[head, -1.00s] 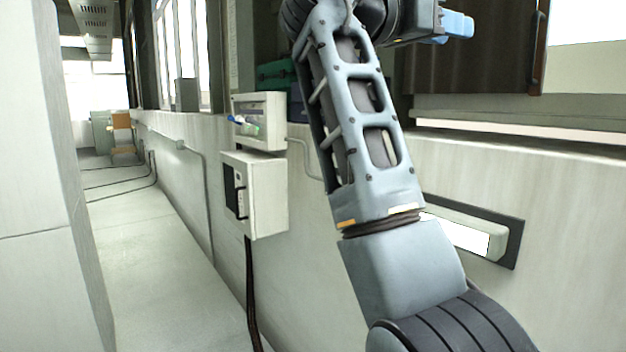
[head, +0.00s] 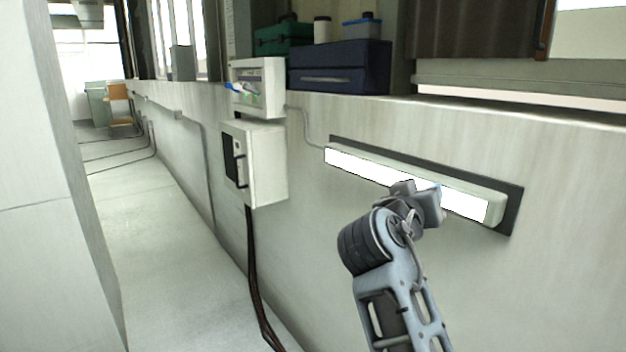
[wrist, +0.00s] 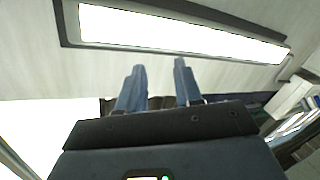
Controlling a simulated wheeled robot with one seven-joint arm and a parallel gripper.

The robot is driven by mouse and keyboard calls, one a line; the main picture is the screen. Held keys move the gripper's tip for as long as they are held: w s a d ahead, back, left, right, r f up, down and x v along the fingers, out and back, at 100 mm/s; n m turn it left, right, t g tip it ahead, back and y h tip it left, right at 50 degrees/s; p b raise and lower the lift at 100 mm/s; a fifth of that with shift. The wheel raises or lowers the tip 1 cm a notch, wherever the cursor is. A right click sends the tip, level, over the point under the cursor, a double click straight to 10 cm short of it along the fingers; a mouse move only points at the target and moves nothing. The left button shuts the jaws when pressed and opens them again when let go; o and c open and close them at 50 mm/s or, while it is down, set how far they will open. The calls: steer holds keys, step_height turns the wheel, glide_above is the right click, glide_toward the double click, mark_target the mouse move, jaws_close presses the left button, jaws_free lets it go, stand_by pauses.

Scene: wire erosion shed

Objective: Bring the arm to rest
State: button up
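The fingers point toward the wall below a long lit lamp (wrist: 180,32); I cannot tell how far off the wall is.
The lamp (head: 350,165) sits in a dark frame on the pale wall. Left of it are a white switch box (head: 265,165) and an open-fronted box (head: 270,80). A navy toolbox (head: 340,78) stands on the ledge. The floor aisle (head: 170,240) at left is clear.

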steer(key=s+f+n+y, duration=0.25)
steer(key=s+f, duration=0.45)
steer(key=f, duration=0.4)
steer(key=s+f+n+y, duration=0.2)
steer(key=s+f+y, duration=0.1)
steer(key=s+f, duration=0.55)
steer(key=s+f+y, duration=0.4)
steer(key=s+f, duration=0.4)
steer(key=s, duration=0.6)
steer(key=s+d+r+m, duration=0.1)
steer(key=s+r, duration=0.3)
steer(key=s, duration=0.8)
steer(key=s+d+r+m, duration=0.1)
steer(key=s+r, duration=0.4)
steer(key=s, duration=0.8)
steer(key=shift+s+r+t+y, duration=0.15)
steer(key=shift+s+t+y, duration=0.1)
steer(key=shift+t+y, duration=0.15)
